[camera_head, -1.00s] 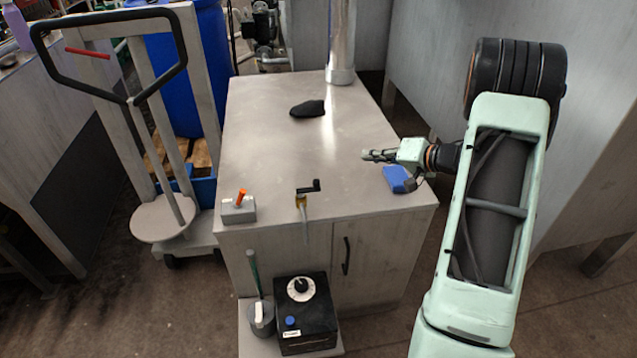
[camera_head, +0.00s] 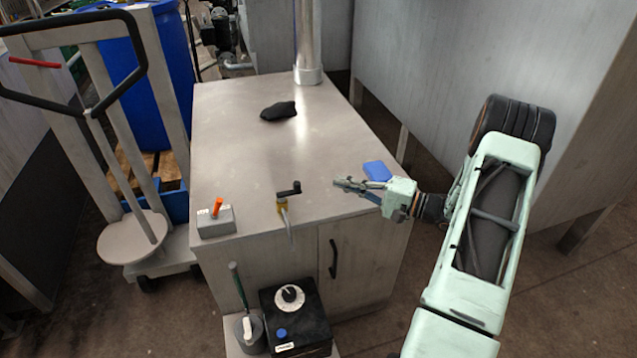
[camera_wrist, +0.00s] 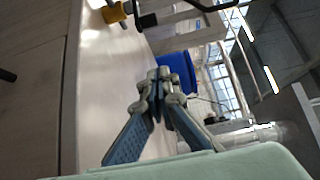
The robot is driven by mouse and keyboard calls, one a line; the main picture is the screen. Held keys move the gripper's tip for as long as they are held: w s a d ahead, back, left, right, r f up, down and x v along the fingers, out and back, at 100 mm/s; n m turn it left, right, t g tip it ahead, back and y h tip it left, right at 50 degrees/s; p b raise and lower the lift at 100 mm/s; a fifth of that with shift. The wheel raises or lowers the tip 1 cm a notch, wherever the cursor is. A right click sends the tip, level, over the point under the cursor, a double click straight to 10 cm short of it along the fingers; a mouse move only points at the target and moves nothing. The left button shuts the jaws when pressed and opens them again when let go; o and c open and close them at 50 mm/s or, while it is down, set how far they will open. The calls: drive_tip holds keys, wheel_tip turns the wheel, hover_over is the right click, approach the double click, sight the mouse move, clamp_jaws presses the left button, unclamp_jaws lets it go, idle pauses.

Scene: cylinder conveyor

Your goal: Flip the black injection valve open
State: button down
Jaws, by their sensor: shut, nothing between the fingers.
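The black injection valve lever (camera_head: 289,189) sits on a brass-yellow fitting (camera_head: 282,204) at the front edge of the metal cabinet top. A thin pipe runs down from the fitting. In the wrist view the black lever (camera_wrist: 146,20) and the yellow fitting (camera_wrist: 114,13) show at the top, partly cut off by the frame. My gripper (camera_head: 342,184) is shut and empty, to the right of the lever and apart from it, above the front right part of the top. Its fingers meet at the tips in the wrist view (camera_wrist: 158,77).
A blue object (camera_head: 377,171) lies just behind my gripper. A grey box with an orange switch (camera_head: 217,208) stands at the front left corner. A black cloth-like item (camera_head: 278,111) and a metal column (camera_head: 307,74) are farther back. The middle of the cabinet top (camera_head: 240,150) is clear.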

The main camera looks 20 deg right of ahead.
drive_tip(key=b+x, duration=0.1)
drive_tip(key=x, duration=0.9)
drive_tip(key=shift+s, duration=0.1)
drive_tip(key=s, duration=0.1)
drive_tip(key=s+a, duration=0.1)
drive_tip(key=s, duration=0.1)
drive_tip(key=shift+s+a, duration=0.2)
drive_tip(key=shift+s, duration=0.2)
